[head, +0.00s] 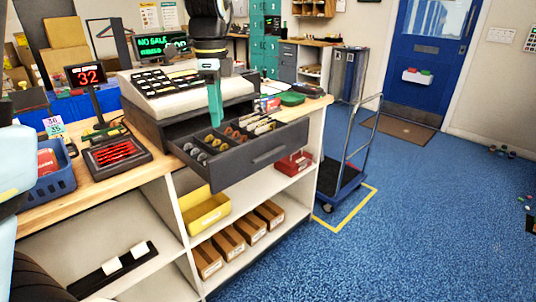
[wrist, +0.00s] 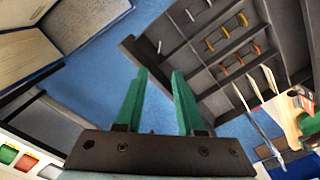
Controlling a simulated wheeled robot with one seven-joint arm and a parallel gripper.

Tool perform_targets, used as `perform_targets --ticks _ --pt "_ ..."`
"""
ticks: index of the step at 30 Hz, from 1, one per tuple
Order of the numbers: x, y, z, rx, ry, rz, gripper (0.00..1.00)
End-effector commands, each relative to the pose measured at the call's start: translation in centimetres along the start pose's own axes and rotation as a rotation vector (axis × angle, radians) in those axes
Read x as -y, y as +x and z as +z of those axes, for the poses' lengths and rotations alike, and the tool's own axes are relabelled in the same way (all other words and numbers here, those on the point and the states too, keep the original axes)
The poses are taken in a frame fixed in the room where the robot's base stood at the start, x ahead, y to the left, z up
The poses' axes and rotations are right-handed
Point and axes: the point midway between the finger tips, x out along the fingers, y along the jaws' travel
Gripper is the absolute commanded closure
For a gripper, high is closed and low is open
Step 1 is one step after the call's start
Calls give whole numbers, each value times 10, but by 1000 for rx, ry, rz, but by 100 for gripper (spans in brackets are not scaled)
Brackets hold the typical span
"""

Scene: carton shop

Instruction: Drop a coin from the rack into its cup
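The cash drawer (head: 255,165) stands open under the till, with its compartments facing up. Silver coins (head: 196,152), gold coins (head: 213,141) and copper coins (head: 235,133) sit in separate cups in it. In the wrist view the drawer (wrist: 190,70) fills the upper right, with small silver, yellow and orange coins (wrist: 228,32) in its compartments. I cannot tell which part is the rack. My gripper (head: 215,120) points down over the drawer's left part in the head view. In the wrist view its green fingers (wrist: 160,75) are apart with nothing between them, beside the drawer edge.
The till (head: 185,85) stands behind the drawer. A tray with red rows (head: 117,152), a number display (head: 86,75) and a blue basket (head: 50,175) are to the left on the counter. Shelves with a yellow bin (head: 205,210) lie below. A trolley (head: 345,175) stands right.

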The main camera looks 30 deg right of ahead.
Motion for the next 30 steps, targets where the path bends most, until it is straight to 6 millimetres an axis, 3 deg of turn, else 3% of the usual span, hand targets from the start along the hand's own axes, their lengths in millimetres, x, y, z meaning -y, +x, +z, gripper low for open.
perform_targets --ticks 6,12,26,30 --pt "1 -37 0 0 0 -2 62" --pt "0 -54 0 0 -1 0 62" --pt "0 -55 0 0 -2 1 62" --pt "-4 -46 19 -2 -103 -2 62"
